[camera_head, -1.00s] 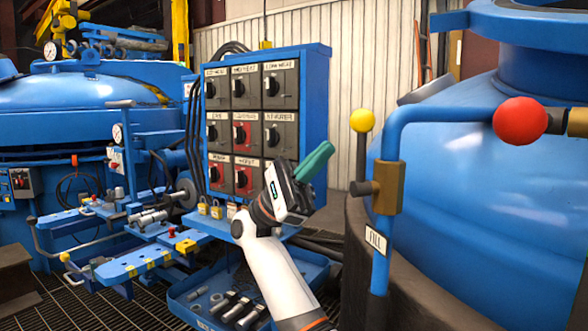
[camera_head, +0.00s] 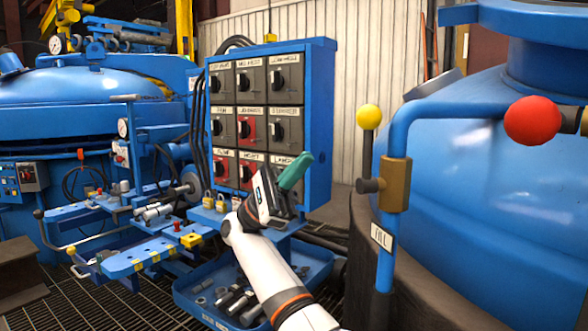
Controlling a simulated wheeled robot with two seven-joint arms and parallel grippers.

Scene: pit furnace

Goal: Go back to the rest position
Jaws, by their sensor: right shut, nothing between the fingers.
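My right gripper (camera_head: 296,171) has green fingers that are shut with nothing between them. It points up and to the right, in front of the lower right part of the blue switch panel (camera_head: 319,120). My white right arm rises from the bottom of the view and hides part of the panel's shelf and of the tray below. I cannot tell whether the gripper touches the panel; it seems to be in front of it. My left gripper is not in view.
A blue tray (camera_head: 185,300) with loose parts lies low beneath the panel. A pipe with a red ball (camera_head: 532,121) and a lever with a yellow ball (camera_head: 369,116) stand at right, before a large blue vessel (camera_head: 470,190). A blue bench (camera_head: 137,262) is at left.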

